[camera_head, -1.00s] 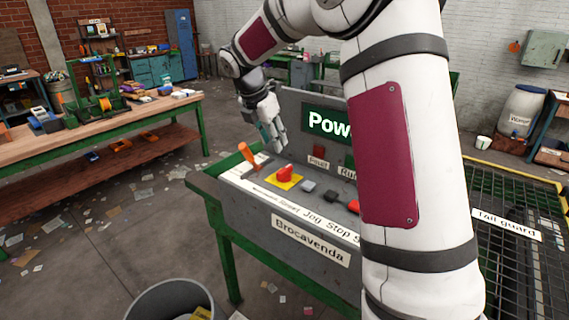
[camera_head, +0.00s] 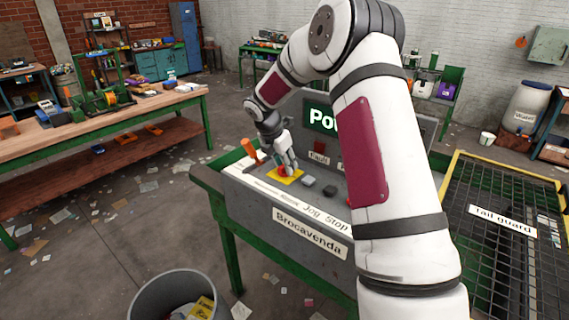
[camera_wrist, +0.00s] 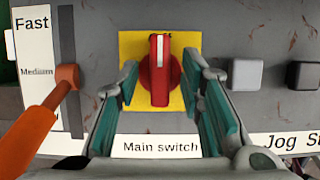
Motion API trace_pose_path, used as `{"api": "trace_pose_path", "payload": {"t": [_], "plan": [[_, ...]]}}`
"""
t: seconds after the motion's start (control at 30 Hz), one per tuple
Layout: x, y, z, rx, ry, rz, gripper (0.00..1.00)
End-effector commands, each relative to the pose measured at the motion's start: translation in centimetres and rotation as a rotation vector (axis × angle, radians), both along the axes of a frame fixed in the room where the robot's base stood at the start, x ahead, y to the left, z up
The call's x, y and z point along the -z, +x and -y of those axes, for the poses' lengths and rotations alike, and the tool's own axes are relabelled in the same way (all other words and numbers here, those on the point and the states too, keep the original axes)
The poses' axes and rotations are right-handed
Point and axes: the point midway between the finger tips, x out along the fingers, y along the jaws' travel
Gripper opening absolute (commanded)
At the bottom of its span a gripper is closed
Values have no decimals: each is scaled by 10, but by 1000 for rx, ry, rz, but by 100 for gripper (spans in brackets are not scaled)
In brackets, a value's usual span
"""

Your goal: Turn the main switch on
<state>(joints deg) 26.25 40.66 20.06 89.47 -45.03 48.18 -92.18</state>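The main switch (camera_wrist: 160,75) is a red rotary knob on a yellow square plate, with a white mark at the top of its upright handle in the wrist view. A "Main switch" label (camera_wrist: 161,146) lies below it. In the head view the yellow plate (camera_head: 291,179) shows beneath my gripper, which mostly covers the knob. My gripper (camera_wrist: 168,86) is open, with one teal-padded finger on each side of the knob. A gap shows between the fingers and the knob's handle; I cannot tell whether they touch its base.
An orange lever (camera_wrist: 45,110) stands close left of my gripper, beside a Fast/Medium scale. A light grey button (camera_wrist: 246,74) and a dark one (camera_wrist: 306,75) are to the right. The upright "Power" board (camera_head: 322,118) rises behind the panel. A bin (camera_head: 172,293) stands in front.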

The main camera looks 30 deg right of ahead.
Motion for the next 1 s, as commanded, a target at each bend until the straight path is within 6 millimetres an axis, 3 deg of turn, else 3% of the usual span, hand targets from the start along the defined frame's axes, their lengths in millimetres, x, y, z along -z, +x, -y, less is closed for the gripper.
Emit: {"api": "trace_pose_path", "payload": {"t": [0.13, 0.3, 0.73, 1.0], "plan": [[0, 0, 0, 0, 0, 0, 35], [0, 0, 0, 0, 0, 1, 0], [1, 1, -1, 19, 1, 0, 0], [3, 4, -1, 147, 0, -1, 0]]}}
